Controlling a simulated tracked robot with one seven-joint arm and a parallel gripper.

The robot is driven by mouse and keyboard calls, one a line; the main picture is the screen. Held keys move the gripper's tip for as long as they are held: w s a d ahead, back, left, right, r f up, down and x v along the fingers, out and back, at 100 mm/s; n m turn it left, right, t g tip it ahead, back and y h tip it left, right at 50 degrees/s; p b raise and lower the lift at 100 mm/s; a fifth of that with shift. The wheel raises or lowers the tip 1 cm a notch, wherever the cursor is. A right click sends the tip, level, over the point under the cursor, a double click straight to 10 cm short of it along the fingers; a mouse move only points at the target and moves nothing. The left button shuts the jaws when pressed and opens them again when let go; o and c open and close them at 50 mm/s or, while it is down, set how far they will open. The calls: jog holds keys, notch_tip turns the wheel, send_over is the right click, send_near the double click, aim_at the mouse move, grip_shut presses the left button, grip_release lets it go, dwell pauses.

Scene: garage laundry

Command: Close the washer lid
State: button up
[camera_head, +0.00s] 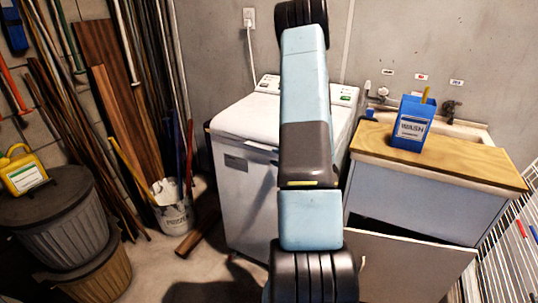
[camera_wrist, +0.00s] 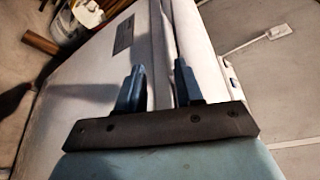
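The white washer (camera_head: 245,195) stands against the back wall in the head view, partly hidden behind my arm. Its lid (camera_head: 245,118) lies flat or nearly flat across the top; I cannot tell whether it is fully shut. In the wrist view, the washer's front panel (camera_wrist: 90,75) with a dark label is on the left, and a dark seam runs along the edge of the top. My gripper (camera_wrist: 158,66) has its two blue fingers apart, near this front top edge, with nothing between them. Contact with the washer cannot be told. The gripper is hidden in the head view.
A counter with a wooden top (camera_head: 470,160) and a blue wash box (camera_head: 412,124) stands right of the washer. A white bucket (camera_head: 174,208), leaning planks and lidded bins (camera_head: 62,225) are on the left. A white wire rack (camera_head: 510,250) is at far right.

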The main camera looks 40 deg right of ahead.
jog(key=v, duration=0.5)
jog(key=shift+a, duration=0.1)
jog(key=shift+r, duration=0.1)
dwell(0.3)
jog(key=s+a+r+n+g+y, duration=0.1)
jog(key=a+r+n+g+y, duration=0.3)
jog(key=a, duration=0.4)
jog(key=s+a+r+n+g+y, duration=0.1)
jog(key=a+r+n+g+y, duration=0.15)
jog(key=a+r, duration=0.55)
jog(key=s+a+r+n+g+y, duration=0.1)
jog(key=a+r+n+g+y, duration=0.3)
jog(key=a, duration=0.5)
jog(key=s+a+r+n+g+h, duration=0.45)
jog(key=s+a+n, duration=0.2)
jog(key=s, duration=0.35)
jog(key=s+d+r+n+t+h, duration=0.2)
jog(key=s+r+n+t+h, duration=0.1)
jog(key=r+h, duration=0.5)
jog(key=shift+s+d+n+t, duration=0.35)
jog(key=shift+s+t, duration=0.45)
jog(key=shift+s, duration=0.5)
